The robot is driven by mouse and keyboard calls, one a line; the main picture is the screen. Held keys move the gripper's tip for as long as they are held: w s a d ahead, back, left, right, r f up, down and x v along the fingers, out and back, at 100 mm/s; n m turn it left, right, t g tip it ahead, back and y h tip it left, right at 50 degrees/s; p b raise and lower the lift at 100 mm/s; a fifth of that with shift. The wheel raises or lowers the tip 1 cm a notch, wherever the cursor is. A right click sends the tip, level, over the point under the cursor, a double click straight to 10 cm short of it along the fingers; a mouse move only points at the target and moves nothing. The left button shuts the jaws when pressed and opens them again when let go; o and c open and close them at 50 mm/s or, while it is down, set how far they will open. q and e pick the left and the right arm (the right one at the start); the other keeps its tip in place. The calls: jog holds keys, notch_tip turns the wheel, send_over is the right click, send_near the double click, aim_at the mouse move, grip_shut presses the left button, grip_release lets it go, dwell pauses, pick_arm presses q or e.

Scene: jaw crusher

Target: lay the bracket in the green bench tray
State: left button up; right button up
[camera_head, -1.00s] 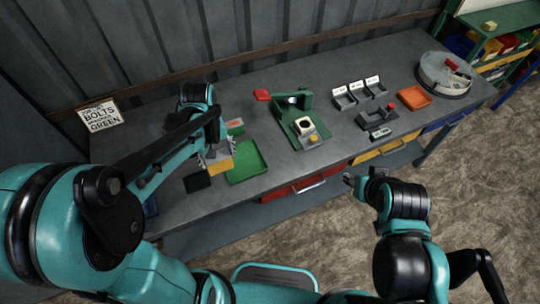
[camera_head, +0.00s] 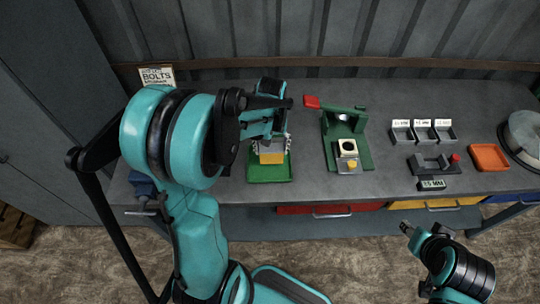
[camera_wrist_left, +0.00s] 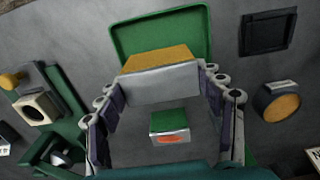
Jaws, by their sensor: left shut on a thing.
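The bracket (camera_head: 271,157) has a yellow-orange face and a grey face. My left gripper (camera_head: 270,147) is shut on it, and in the left wrist view the bracket (camera_wrist_left: 160,80) sits between the fingers. The green bench tray (camera_head: 268,177) lies on the bench beneath and just in front of the gripper. In the left wrist view the bracket overlaps the near edge of the tray (camera_wrist_left: 160,33); its height above the tray is unclear. My right gripper (camera_head: 407,229) is in front of the bench, away from the tray; its finger opening is too small to judge.
A green fixture (camera_head: 345,140) with a red handle stands right of the tray. Small labelled bins (camera_head: 423,132) and an orange tray (camera_head: 489,157) are further right. The left wrist view shows a small green-topped box (camera_wrist_left: 169,126), a dark square mat (camera_wrist_left: 268,32) and a round yellow-faced item (camera_wrist_left: 280,102).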

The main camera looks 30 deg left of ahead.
aim_at(269, 153)
pick_arm(q)
jog(key=shift+w+a+f, duration=0.45)
jog(key=shift+a+f, duration=0.05)
jog(key=shift+a, duration=0.2)
jog(key=shift+f, duration=0.2)
notch_tip(269, 153, down, 3)
jog(key=shift+f+b, duration=0.15)
jog(key=shift+b, duration=0.7)
jog(key=shift+f, duration=0.2)
jog(key=shift+f, duration=0.1)
jog(key=o, duration=1.8)
jog(key=shift+c, duration=0.2)
